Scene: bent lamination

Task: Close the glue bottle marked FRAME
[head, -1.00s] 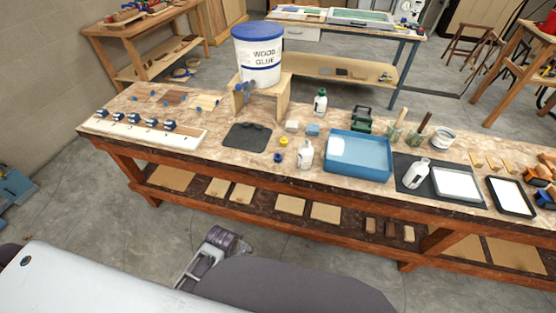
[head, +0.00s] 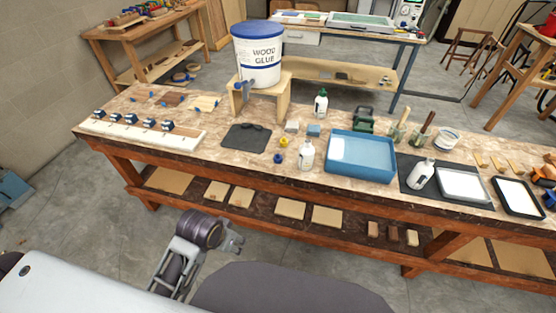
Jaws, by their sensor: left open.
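A white bottle (head: 306,155) stands upright near the bench's front edge, left of the blue tray. A blue cap (head: 278,158) and a yellow cap (head: 284,142) lie just left of it. A second white bottle with a dark green top (head: 321,103) stands farther back. A third white bottle (head: 420,174) is on the dark mat at the right. The labels are too small to read, so I cannot tell which is marked FRAME. My left gripper (head: 233,241) is open and empty, in front of the bench and short of the bottles. My right gripper is not in view.
The wooden bench (head: 215,168) spans the view. The blue tray (head: 360,157) stands right of the front bottle. A dark pad (head: 246,138) lies to its left. The wood glue bucket (head: 257,55) sits on a wooden stand (head: 281,93) behind. A lower shelf holds wooden pieces.

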